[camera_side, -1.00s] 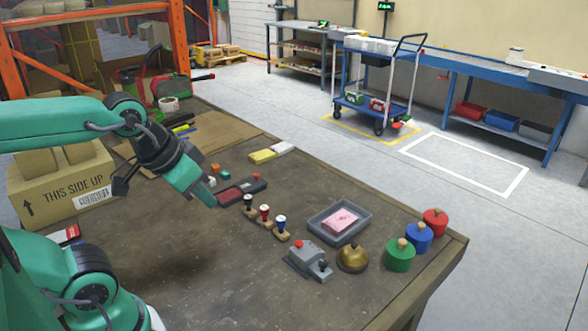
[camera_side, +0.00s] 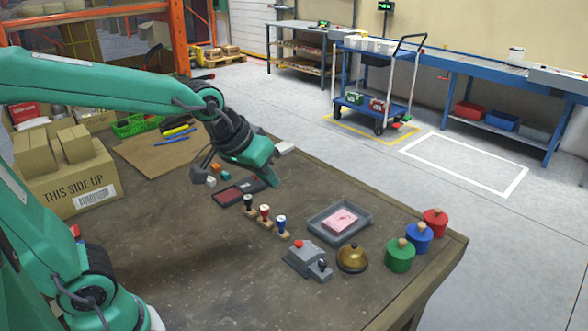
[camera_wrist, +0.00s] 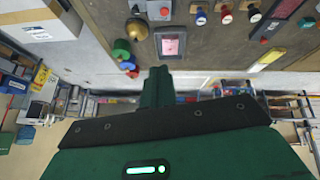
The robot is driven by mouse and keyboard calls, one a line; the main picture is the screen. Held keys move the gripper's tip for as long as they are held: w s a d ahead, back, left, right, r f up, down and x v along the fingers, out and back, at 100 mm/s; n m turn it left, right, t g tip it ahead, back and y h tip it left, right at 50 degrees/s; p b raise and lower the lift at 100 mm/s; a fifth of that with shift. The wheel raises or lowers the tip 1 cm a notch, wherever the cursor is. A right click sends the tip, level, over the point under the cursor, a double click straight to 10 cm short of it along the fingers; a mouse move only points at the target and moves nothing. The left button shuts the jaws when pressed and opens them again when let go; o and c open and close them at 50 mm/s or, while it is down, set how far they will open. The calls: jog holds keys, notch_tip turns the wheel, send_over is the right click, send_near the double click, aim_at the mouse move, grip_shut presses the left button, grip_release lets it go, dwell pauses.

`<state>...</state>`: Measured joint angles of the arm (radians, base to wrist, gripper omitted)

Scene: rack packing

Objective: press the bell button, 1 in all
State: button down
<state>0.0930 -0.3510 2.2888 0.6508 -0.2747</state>
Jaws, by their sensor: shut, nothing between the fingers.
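The brass dome bell (camera_side: 352,257) stands near the front right of the workbench, between a grey control box and the green round block. A small knob shows on its top. It also shows near the top of the wrist view (camera_wrist: 137,29). The grey box (camera_side: 303,260) with a red button and a black knob sits just left of the bell. My gripper (camera_side: 274,184) is shut and empty. It hangs above the bench behind the stamps, well apart from the bell. Its tip shows in the wrist view (camera_wrist: 158,72).
A grey tray (camera_side: 320,221) with a pink item lies behind the bell. Green (camera_side: 399,257), blue (camera_side: 418,239) and red (camera_side: 435,224) round knobbed blocks line the right edge. Three stamps (camera_side: 265,216) stand left of the tray. The front-middle bench is clear.

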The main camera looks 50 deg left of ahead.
jog(key=w+d+f+n, duration=0.1)
jog(key=w+d+f, duration=0.1)
jog(key=w, duration=0.3)
jog(key=w+d+f+n, duration=0.1)
jog(key=w+d+f, duration=0.15)
jog(key=w, duration=0.25)
jog(key=n+h, duration=0.1)
send_over(352, 246)
jog(key=shift+t, duration=0.4)
notch_tip(352, 246, down, 4)
jog(key=shift+f, duration=0.15)
jog(key=shift+f, duration=0.1)
jog(key=shift+f, duration=4.3)
jog(key=shift+f, duration=0.9)
jog(key=shift+r, duration=0.9)
